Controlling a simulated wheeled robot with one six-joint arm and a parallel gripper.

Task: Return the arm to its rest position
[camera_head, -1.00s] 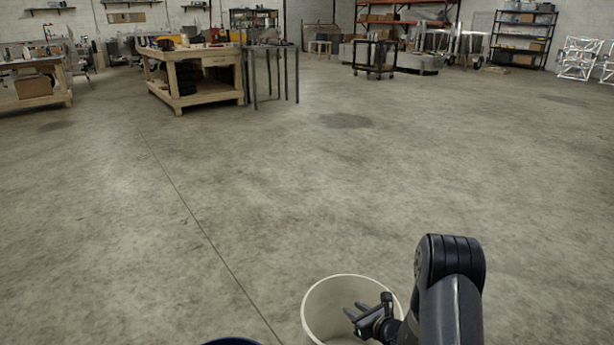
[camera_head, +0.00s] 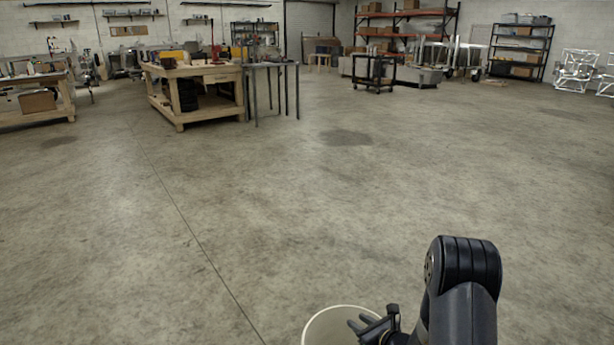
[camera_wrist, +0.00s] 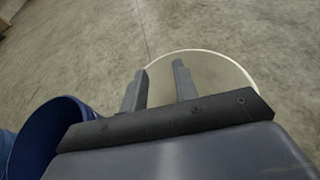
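My gripper (camera_head: 362,324) is at the bottom of the head view, in front of my dark arm. It overlaps the cream-coloured round bin (camera_head: 318,322) there. In the wrist view my gripper (camera_wrist: 160,82) has its two fingers apart with nothing between them. The pale rim of the cream bin (camera_wrist: 228,58) shows beyond the fingers. I cannot tell the height of the fingers above the rim.
A blue bin (camera_wrist: 42,140) stands at the lower left in the wrist view. The concrete floor (camera_head: 270,220) ahead is wide and clear. A wooden workbench (camera_head: 182,100), a black cart (camera_head: 373,74) and shelving (camera_head: 522,50) stand far back.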

